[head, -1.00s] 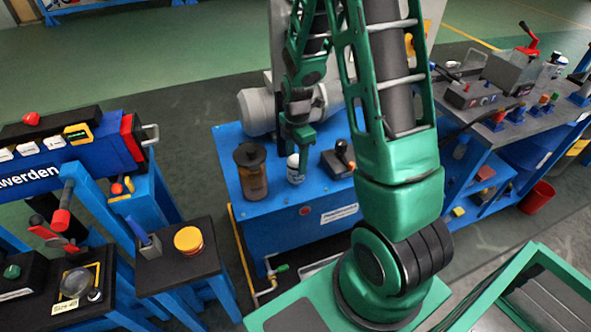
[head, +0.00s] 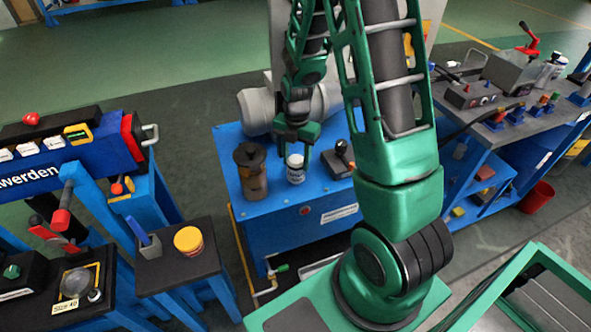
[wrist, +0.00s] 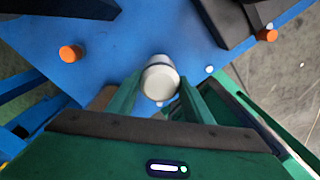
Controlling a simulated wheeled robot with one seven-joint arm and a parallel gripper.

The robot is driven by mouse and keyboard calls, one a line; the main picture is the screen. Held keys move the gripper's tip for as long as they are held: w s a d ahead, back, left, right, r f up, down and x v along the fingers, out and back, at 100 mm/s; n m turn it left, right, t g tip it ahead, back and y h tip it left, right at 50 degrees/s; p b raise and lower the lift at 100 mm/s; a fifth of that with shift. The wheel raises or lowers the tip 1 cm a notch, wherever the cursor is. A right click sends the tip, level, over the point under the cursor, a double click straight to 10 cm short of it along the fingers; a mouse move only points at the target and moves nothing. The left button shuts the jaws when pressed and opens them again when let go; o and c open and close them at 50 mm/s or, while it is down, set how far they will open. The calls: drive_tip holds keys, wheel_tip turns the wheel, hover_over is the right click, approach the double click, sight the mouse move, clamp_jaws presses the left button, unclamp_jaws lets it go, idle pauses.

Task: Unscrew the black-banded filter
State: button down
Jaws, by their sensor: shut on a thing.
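The filter is a small white can (head: 296,172) with dark marking around it, upright on the blue cabinet top in the head view. In the wrist view its pale round end (wrist: 160,83) faces the camera, with a dark band behind it. My gripper (head: 297,153) reaches down from above, with one green finger on each side of the can. In the wrist view my gripper (wrist: 160,92) is shut on the can near its pale end. The can's lower joint with the cabinet is hidden.
An amber, black-topped container (head: 251,175) stands close to the left. A black lever block (head: 340,160) stands close to the right, and a grey motor (head: 258,110) behind. A stand with a yellow button (head: 188,240) is farther left. Orange caps (wrist: 70,53) dot the blue surface.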

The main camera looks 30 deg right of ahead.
idle(0.3)
drive_tip(key=n, duration=0.5)
drive_tip(key=c, duration=0.8)
unclamp_jaws()
drive_tip(key=shift+c, duration=1)
